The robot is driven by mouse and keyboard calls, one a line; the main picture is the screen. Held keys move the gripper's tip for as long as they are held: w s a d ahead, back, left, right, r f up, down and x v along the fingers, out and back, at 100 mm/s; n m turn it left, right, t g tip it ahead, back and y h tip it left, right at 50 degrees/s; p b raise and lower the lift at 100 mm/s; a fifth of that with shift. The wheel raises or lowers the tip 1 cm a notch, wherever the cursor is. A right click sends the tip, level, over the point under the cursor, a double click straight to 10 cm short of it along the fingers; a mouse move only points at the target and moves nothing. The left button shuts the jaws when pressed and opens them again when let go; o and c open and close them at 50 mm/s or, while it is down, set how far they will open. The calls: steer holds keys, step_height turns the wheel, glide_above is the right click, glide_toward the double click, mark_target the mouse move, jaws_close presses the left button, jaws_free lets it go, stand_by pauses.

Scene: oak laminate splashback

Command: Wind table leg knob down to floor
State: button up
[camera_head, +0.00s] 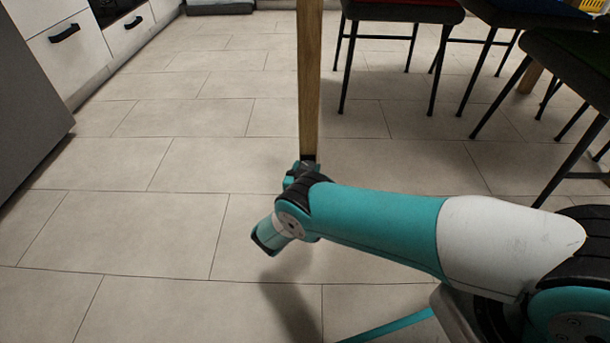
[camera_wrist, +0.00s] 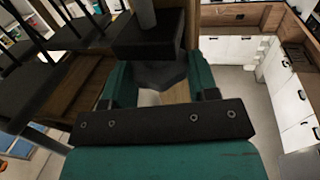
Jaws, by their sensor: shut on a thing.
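The wooden table leg (camera_head: 309,85) stands upright in the middle of the head view. My gripper (camera_head: 303,173) is at the leg's lower end, with my arm reaching in from the right. In the wrist view my gripper (camera_wrist: 160,76) has its two teal fingers shut on the dark knob (camera_wrist: 160,70), one on each side. A dark block and a grey stem show just above the knob. In the head view my gripper and arm hide the knob, and I cannot tell whether it touches the floor.
Black-legged chairs (camera_head: 405,12) stand behind and right of the leg. White cabinets (camera_head: 70,48) and a grey appliance (camera_head: 28,100) line the left side. The tiled floor (camera_head: 130,230) left of the leg is clear.

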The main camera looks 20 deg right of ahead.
steer(key=shift+w+a+m+g+h+b, duration=0.25)
steer(key=shift+m+g+h+b, duration=0.15)
steer(key=shift+m+h+b, duration=0.3)
steer(key=shift+r, duration=0.25)
steer(key=o, duration=0.9)
steer(key=shift+o, duration=0.2)
